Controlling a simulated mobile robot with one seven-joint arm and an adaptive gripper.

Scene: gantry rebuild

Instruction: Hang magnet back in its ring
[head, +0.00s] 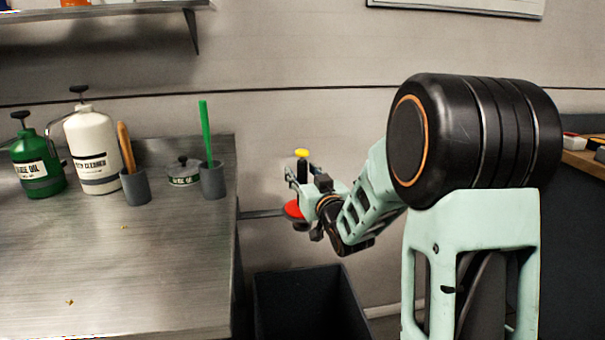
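What looks like the magnet (294,210) is a tool with a red disc at the bottom, a dark shaft and a yellow cap (301,153) on top. It is upright at the end of my arm, beyond the right edge of the steel bench. My gripper (301,190) appears shut around its shaft and holds it in the air, with the red disc below the fingers. The fingers are small and partly hidden by the wrist. I cannot make out a ring for the magnet in this view.
The steel bench (150,265) carries a green oil jug (37,168), a white cleaner jug (92,150), two grey cups (135,187) (212,181) with an orange handle and green stick, and a lidded tin (183,174). A dark open bin (305,300) stands beside the bench. A shelf (100,11) hangs above.

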